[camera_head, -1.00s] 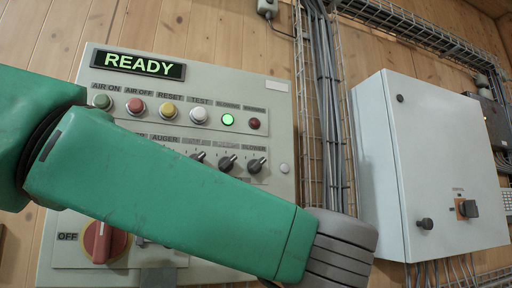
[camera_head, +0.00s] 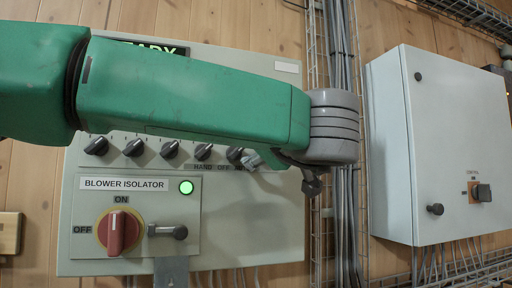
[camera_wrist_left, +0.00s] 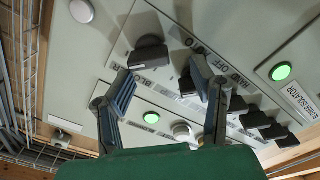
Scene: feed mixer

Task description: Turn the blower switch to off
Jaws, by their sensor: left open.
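The control panel (camera_head: 250,225) has a row of black selector knobs under the arm; printed labels above them are hidden in the head view. In the wrist view, the end knob (camera_wrist_left: 150,52) and a neighbouring knob (camera_wrist_left: 198,80) are close, with OFF and HAND printed nearby. In the head view the gripper (camera_head: 262,160) is partly hidden below the wrist at the row's right end.
A red rotary handle (camera_head: 118,232) labelled BLOWER ISOLATOR points towards ON, beside a lit green lamp (camera_head: 186,187). A grey latch (camera_head: 168,232) sits right of it. A grey cabinet (camera_head: 440,150) stands right, past cable trays (camera_head: 345,210). Space before the lower panel is clear.

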